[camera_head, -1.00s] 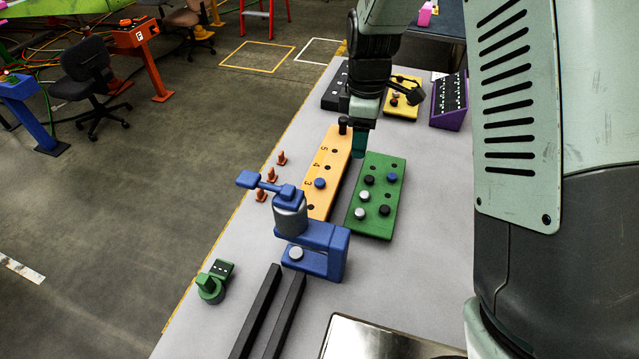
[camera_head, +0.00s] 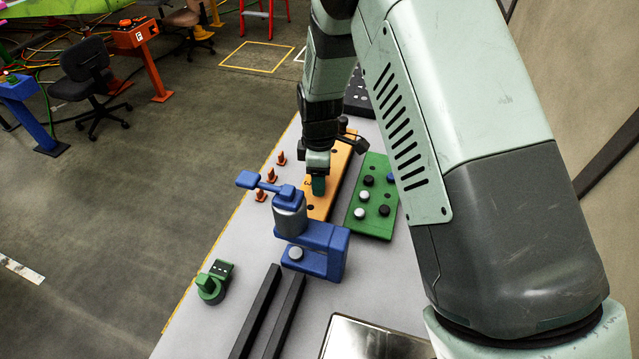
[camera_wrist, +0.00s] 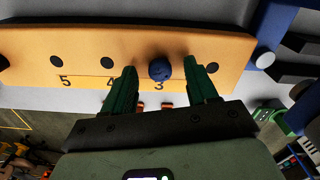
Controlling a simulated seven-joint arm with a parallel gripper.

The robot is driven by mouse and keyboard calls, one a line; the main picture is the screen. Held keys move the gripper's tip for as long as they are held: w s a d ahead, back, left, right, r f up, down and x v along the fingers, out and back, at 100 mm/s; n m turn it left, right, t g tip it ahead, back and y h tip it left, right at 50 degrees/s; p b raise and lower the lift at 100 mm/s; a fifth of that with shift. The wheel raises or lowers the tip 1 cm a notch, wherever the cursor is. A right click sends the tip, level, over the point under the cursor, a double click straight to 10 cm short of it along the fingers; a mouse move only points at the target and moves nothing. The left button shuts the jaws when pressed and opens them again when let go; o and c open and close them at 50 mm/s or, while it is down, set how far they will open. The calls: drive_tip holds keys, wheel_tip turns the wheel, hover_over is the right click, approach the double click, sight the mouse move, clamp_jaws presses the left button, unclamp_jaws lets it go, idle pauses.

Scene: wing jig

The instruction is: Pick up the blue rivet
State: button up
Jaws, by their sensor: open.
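The blue rivet (camera_wrist: 160,70) stands in the orange strip (camera_wrist: 215,45) beside the printed number 3. In the wrist view it lies between the two green fingers of my gripper (camera_wrist: 161,66), which are apart with one on each side of it. In the head view my gripper (camera_head: 318,188) is over the orange strip (camera_head: 341,162) near its number 3 and hides this rivet. A second blue rivet (camera_head: 391,177) sits in the green block (camera_head: 375,224), partly covered by my arm.
A blue clamp (camera_head: 322,236) stands close in front of the strip, with a white rivet (camera_head: 295,253) on its base. Several small orange cones (camera_head: 271,175) stand to the left. Black and white rivets sit in the green block. Dark rails (camera_head: 257,310) lie nearer.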

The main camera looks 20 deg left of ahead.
drive_tip(key=shift+f, duration=0.3)
clamp_jaws()
drive_tip(key=shift+r, duration=0.1)
wheel_tip(320, 180, up, 10)
idle(0.5)
